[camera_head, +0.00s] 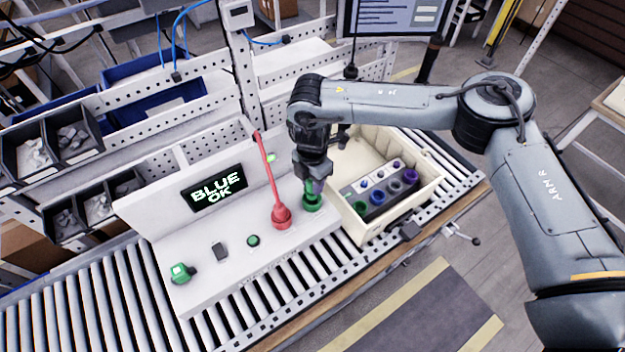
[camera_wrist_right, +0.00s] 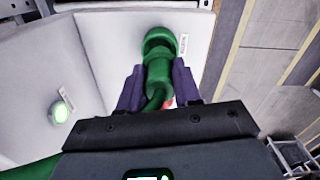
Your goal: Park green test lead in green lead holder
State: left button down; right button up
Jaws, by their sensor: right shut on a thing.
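My right gripper (camera_head: 315,178) is shut on the green test lead (camera_head: 312,189), right above the green lead holder (camera_head: 312,205) at the right end of the white panel. The lead's lower end meets or nearly meets the holder; I cannot tell how deep it sits. In the right wrist view the green lead (camera_wrist_right: 157,82) is between the dark fingers of my gripper (camera_wrist_right: 158,88), and a round green opening lies just beyond it. The gripper hides part of the lead. My left gripper is not in view.
A red lead (camera_head: 265,165) stands in the red holder (camera_head: 281,214) to the left. A cream bin (camera_head: 362,232) holding a device with blue and purple sockets stands close on the right. The display (camera_head: 215,188) reads "BLUE OK". Conveyor rollers (camera_head: 85,310) lie around the panel.

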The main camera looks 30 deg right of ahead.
jog(key=shift+p, duration=0.3)
dwell(0.8)
jog(key=shift+f+b, duration=0.4)
jog(key=shift+f, duration=0.55)
jog(key=shift+f+b, duration=0.4)
jog(key=shift+f, duration=0.7)
jog(key=o, duration=1.2)
jog(key=shift+c, duration=0.2)
jog(key=shift+r, duration=0.1)
